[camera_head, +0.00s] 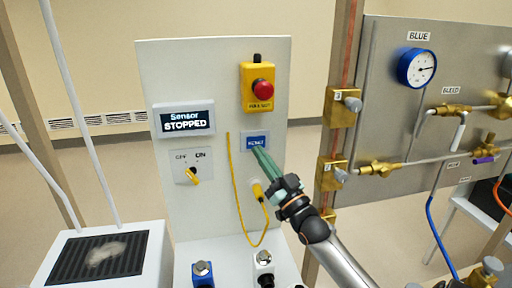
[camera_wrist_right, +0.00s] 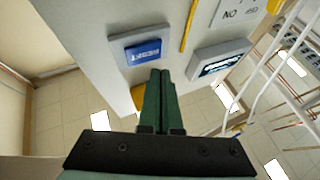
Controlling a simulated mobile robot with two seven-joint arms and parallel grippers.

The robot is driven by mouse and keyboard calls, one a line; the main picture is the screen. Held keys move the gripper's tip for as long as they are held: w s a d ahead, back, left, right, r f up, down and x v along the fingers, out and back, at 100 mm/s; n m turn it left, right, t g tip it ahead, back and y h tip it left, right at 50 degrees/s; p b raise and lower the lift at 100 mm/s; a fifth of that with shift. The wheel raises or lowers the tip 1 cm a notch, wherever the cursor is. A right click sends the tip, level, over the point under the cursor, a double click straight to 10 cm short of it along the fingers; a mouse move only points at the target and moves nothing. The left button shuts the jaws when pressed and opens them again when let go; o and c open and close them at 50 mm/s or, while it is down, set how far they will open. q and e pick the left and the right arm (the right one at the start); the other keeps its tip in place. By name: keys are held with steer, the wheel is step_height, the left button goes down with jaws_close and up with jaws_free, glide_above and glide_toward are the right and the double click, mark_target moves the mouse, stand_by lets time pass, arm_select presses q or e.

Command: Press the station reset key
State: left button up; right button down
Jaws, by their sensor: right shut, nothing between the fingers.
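The reset key is a blue button (camera_head: 256,141) with white lettering, set in a pale frame on the upright white panel (camera_head: 215,75). It also shows in the right wrist view (camera_wrist_right: 143,52). My right gripper (camera_head: 258,152) is shut and empty, its green fingers pointing at the panel. Its tips lie at the lower edge of the key in the head view. In the right wrist view the fingertips (camera_wrist_right: 158,74) appear just below the key. I cannot tell whether they touch it. A display (camera_head: 186,120) left of the key reads "Sensor STOPPED". My left gripper is out of view.
A red mushroom button on a yellow box (camera_head: 257,87) sits above the key. A yellow OFF/ON switch (camera_head: 193,175) is at the left. A yellow cable (camera_head: 236,200) hangs beside my fingers. Brass valves (camera_head: 342,105) and a gauge (camera_head: 417,68) stand at the right.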

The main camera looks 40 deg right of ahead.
steer(key=shift+w+d, duration=0.35)
steer(key=shift+w, duration=0.25)
steer(key=shift+w+r, duration=0.1)
stand_by(1.6)
steer(key=shift+w+d, duration=0.2)
steer(key=shift+w, duration=0.05)
steer(key=shift+w+d, duration=0.15)
steer(key=shift+w, duration=0.2)
stand_by(0.6)
steer(key=shift+s, duration=0.15)
steer(key=shift+s+a+p, duration=0.3)
steer(key=shift+s+a, duration=0.1)
steer(key=shift+s, duration=0.2)
